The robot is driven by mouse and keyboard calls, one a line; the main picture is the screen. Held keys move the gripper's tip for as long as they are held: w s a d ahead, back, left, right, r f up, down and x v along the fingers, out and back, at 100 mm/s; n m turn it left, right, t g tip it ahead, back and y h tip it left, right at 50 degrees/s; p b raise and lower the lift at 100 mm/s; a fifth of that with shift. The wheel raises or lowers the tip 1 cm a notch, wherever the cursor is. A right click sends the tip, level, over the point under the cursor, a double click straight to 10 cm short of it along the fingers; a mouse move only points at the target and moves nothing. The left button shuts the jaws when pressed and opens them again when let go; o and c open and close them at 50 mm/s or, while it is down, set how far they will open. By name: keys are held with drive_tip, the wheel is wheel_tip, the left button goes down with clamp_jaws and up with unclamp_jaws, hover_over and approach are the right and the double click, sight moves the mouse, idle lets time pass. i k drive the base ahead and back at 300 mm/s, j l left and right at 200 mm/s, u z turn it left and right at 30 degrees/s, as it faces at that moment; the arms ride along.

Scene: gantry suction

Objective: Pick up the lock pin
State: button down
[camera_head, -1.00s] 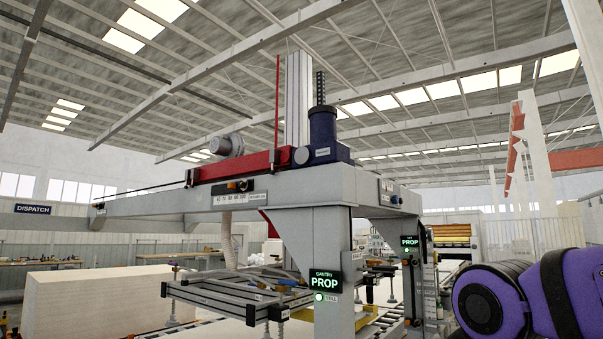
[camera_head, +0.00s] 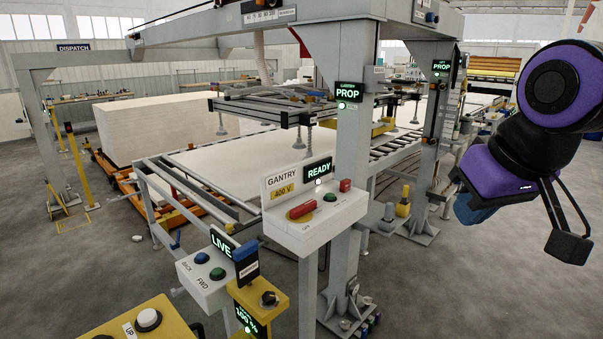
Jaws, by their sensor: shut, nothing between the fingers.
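I cannot pick out the lock pin for certain in the head view. Small fittings (camera_head: 353,287) sit low on the near gantry post, too small to name. My gripper (camera_head: 568,247) hangs at the right, at the end of my purple and black arm. Its dark fingers are together and hold nothing that I can see. It is over open floor, apart from the gantry.
The grey gantry post (camera_head: 347,190) stands mid-view with a control box (camera_head: 313,222) on it. A yellow switch box (camera_head: 260,297), a LIVE box (camera_head: 205,277) and a yellow UP panel (camera_head: 140,325) are in front. Floor is clear at lower right.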

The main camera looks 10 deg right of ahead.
sight(406, 187)
drive_tip(key=z, duration=0.8)
drive_tip(key=i+l+u, duration=0.25)
drive_tip(key=i+l, duration=0.25)
drive_tip(key=i, duration=0.15)
drive_tip(key=i+l+u, duration=0.2)
drive_tip(key=i+l, duration=0.4)
drive_tip(key=i+l+u, duration=0.25)
drive_tip(key=i+l, duration=0.3)
drive_tip(key=l, duration=0.2)
